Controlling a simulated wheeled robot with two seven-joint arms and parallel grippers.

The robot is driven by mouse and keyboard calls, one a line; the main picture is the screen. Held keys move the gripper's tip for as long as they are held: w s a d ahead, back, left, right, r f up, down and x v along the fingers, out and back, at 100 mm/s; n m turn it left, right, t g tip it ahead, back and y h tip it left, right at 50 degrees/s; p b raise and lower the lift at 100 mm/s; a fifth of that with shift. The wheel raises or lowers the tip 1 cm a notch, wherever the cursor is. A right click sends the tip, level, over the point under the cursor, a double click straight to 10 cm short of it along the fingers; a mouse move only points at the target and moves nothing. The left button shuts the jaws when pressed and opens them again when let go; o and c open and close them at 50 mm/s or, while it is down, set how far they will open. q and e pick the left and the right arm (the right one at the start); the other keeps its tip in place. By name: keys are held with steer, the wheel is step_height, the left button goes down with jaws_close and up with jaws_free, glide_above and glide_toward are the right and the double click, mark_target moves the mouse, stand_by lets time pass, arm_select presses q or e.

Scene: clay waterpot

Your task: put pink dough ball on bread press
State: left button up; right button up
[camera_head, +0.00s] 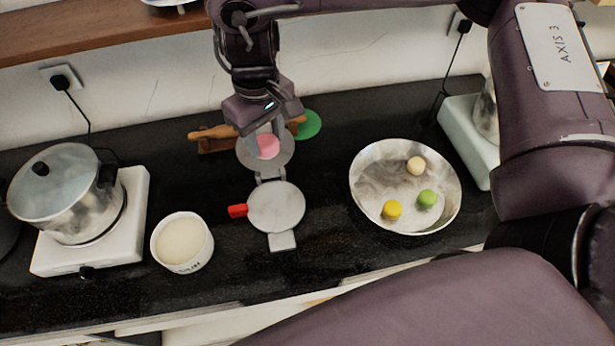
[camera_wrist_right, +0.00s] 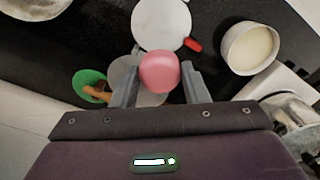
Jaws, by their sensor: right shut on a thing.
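The pink dough ball (camera_head: 268,146) is between the fingers of my right gripper (camera_head: 266,138), which is shut on it. In the right wrist view the pink dough ball (camera_wrist_right: 159,71) sits between the two grey fingers of my right gripper (camera_wrist_right: 160,80). The bread press (camera_head: 277,208) lies open on the black counter, with its round lower plate toward the front and a red piece at its left. The ball appears over the raised lid (camera_head: 283,156). In the right wrist view the press plate (camera_wrist_right: 160,22) is just beyond the ball. My left gripper is not in view.
A metal bowl (camera_head: 364,197) with yellow, green and cream dough balls stands right of the press. A white bowl (camera_head: 207,243) is at its left. A pot (camera_head: 62,187) sits on a burner further left. A rolling pin (camera_head: 213,132) and green disc (camera_head: 310,125) lie behind.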

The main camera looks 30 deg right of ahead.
steer(key=shift+d+f, duration=0.1)
steer(key=shift+f, duration=0.15)
steer(key=f, duration=0.5)
steer(key=f+b, duration=0.1)
steer(key=f, duration=0.4)
steer(key=f+b, duration=0.1)
steer(key=f, duration=0.4)
steer(key=shift+a, duration=0.35)
steer(key=shift+f, duration=0.6)
step_height(320, 180, down, 2)
steer(key=shift+s+f+b, duration=0.1)
steer(key=shift+f+b, duration=0.15)
steer(key=shift+b, duration=0.25)
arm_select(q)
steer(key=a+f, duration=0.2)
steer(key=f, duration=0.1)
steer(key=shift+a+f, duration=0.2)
arm_select(e)
steer(key=shift+f, duration=0.35)
